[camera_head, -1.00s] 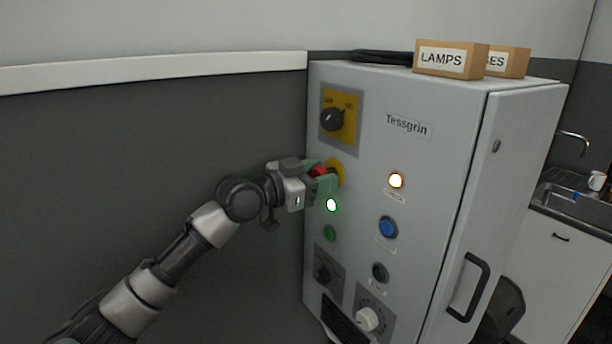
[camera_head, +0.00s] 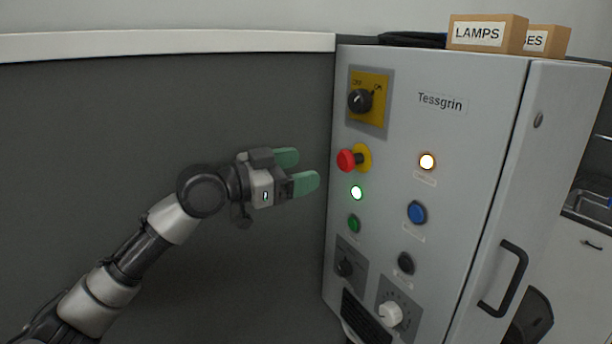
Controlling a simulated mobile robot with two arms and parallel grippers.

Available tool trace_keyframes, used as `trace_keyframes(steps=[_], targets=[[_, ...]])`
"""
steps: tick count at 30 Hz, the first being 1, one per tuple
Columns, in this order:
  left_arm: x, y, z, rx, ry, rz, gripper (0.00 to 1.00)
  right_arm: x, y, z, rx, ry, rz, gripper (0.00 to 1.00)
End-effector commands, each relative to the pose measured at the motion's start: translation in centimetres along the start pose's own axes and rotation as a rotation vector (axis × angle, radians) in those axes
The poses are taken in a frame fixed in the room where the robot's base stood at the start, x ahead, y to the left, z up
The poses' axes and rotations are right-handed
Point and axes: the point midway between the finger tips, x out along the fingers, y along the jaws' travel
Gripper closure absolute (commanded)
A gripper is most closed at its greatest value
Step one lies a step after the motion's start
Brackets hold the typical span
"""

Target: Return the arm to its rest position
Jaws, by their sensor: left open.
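My left gripper (camera_head: 301,169) is open and empty, with its two green fingertips pointing right toward the cabinet. It is left of the red emergency stop button (camera_head: 346,161), with a visible gap between them. My left arm (camera_head: 140,248) reaches up from the lower left corner. The grey control cabinet (camera_head: 470,150) stands at the right. The red button sits on a yellow base on its front. My right gripper is out of view.
Boxes (camera_head: 487,34) lie on top. Space before the dark wall (camera_head: 90,150) is free.

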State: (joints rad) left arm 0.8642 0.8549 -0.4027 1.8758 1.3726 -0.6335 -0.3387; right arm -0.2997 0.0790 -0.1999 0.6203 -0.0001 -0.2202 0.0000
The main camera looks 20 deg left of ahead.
Motion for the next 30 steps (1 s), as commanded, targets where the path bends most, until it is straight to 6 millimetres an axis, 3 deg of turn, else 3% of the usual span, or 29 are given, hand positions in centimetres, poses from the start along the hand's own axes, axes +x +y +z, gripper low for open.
trace_keyframes(steps=[6, 23, 26, 30], targets=[[-1.8, 0.0, 0.0, 0.009, 0.003, 0.000, 0.29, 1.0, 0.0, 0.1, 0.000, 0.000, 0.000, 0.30], [-1.7, 0.3, 0.5, 0.004, -0.007, 0.005, 0.29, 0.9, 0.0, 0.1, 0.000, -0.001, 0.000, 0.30], [-1.1, 1.9, 2.9, -0.010, -0.055, 0.026, 0.29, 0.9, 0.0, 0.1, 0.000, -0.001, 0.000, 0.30], [-0.2, 6.9, 10.0, -0.056, -0.202, 0.072, 0.29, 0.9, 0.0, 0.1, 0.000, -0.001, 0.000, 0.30]])
